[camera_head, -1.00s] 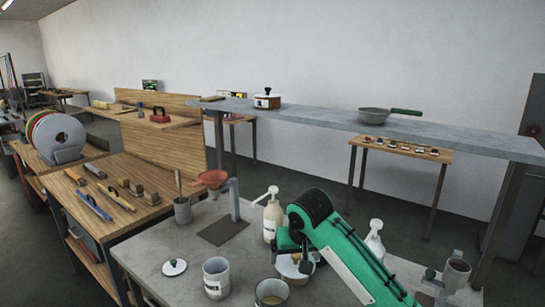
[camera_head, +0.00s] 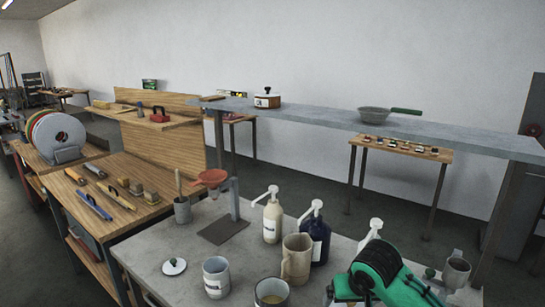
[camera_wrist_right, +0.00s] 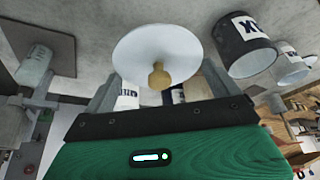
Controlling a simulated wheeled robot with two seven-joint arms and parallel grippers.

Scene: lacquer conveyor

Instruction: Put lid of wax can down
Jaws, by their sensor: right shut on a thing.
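The lid of the wax can (camera_wrist_right: 150,48) is a pale disc with a tan wooden knob, seen in the right wrist view. My right gripper (camera_wrist_right: 160,85) is shut on it by the knob, with a finger showing on each side. In the head view my right gripper (camera_head: 342,291) is low at the right front of the grey table, and its own green arm hides most of it. A dark can with a partly legible white label (camera_wrist_right: 246,45) stands beside the lid in the wrist view. In the head view an open can (camera_head: 271,292) with yellowish contents stands at the front edge.
A shelf (camera_head: 330,119) spans behind.

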